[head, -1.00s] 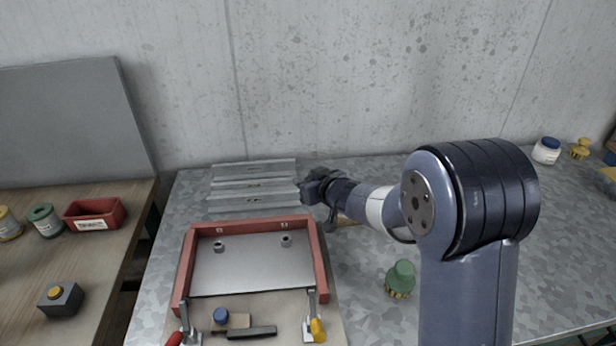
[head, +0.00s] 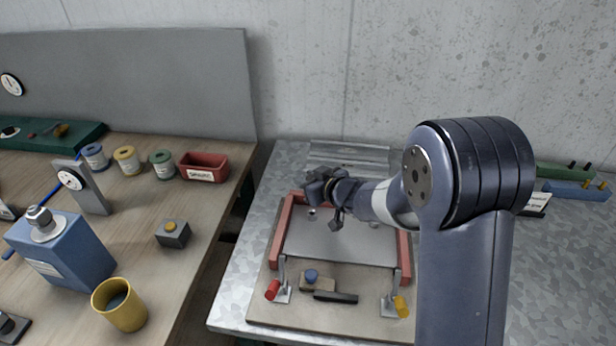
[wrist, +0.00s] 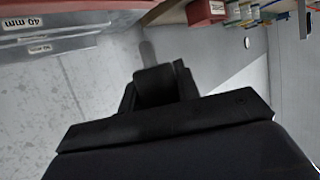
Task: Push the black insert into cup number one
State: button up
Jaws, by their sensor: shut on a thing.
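The red-walled frame (head: 285,222) with a bare metal plate lies on the bench in the head view. One small grey cup (head: 312,212) shows near its back left corner; a second (head: 374,223) is partly hidden behind my arm. I cannot read cup numbers now. My gripper (head: 318,192) is above the frame's back left part, close to the left cup. In the wrist view, its jaws (wrist: 155,88) are shut on a dark piece, seemingly the black insert, which I cannot separate clearly from the fingers. Whether it touches a cup is hidden.
Two upright toggle clamps, with a red handle (head: 272,290) and a yellow handle (head: 401,307), stand at the frame's front. A black bar (head: 336,297) lies between them. Metal strips (head: 345,155) lie behind the frame. A wooden bench (head: 190,262) stands left.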

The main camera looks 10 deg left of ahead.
dwell(0.3)
jog(key=shift+f+b, duration=2.2)
jog(key=shift+f, duration=0.7)
jog(key=shift+f+b, duration=0.5)
jog(key=shift+f, duration=0.45)
jog(key=o, duration=1.1)
jog(key=shift+s, duration=0.1)
jog(key=shift+d, duration=0.1)
jog(key=shift+d, duration=0.1)
jog(key=v, duration=1)
jog(key=shift+s+r, duration=0.15)
jog(key=shift+s, duration=0.15)
